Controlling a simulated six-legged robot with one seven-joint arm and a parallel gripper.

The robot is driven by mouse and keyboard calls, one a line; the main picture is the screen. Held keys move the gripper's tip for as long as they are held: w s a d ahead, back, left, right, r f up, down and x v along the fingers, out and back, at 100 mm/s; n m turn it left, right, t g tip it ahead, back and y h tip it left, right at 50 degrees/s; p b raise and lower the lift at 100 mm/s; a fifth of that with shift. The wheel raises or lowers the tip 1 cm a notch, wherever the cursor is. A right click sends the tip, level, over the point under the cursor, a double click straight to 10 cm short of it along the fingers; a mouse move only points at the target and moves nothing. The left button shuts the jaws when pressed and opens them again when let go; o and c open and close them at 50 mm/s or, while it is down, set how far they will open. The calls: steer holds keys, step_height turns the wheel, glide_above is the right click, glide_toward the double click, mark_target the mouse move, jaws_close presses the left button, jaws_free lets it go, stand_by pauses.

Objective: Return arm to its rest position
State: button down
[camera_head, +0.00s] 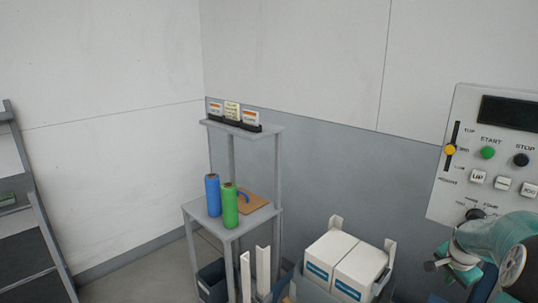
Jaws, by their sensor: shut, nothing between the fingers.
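My arm, with teal rounded links, reaches into the lower right corner of the head view. My gripper (436,265) is at its end, low in the picture and just below the control panel (480,190). It is shut and empty, apart from the white boxes to its left. The panel is white with a dark screen, a green START button (487,152), a dark STOP button (521,159) and a yellow slider knob (450,149). My arm hides the panel's lower right part.
A grey shelf stand (231,235) in the corner holds a blue roll (213,195), a green roll (230,206) and a brown board (257,203). White boxes (331,254) sit in a rack beside it. A dark rack (30,225) stands at left. Bare floor shows between.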

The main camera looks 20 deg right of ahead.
steer(key=w+a+r+n, duration=0.2)
steer(key=a+r+n, duration=0.15)
steer(key=a, duration=0.55)
steer(key=w+a+r+n+t, duration=0.15)
steer(key=a+r, duration=0.25)
steer(key=a, duration=0.6)
steer(key=w+a+r+n+g, duration=0.1)
steer(key=w+a+r+n, duration=0.25)
steer(key=a, duration=0.55)
steer(key=s+a+r+n+t+y, duration=0.1)
steer(key=s+a+n, duration=0.3)
steer(key=a, duration=0.7)
steer(key=s+a+r+n+t+y, duration=0.1)
steer(key=s+a+n+y, duration=0.1)
steer(key=s+a+n, duration=0.3)
steer(key=s+a, duration=0.4)
steer(key=a, duration=0.2)
steer(key=shift+a+y, duration=0.3)
steer(key=shift+a, duration=0.1)
steer(key=shift+r+n+t, duration=0.1)
steer(key=shift+n+t, duration=0.15)
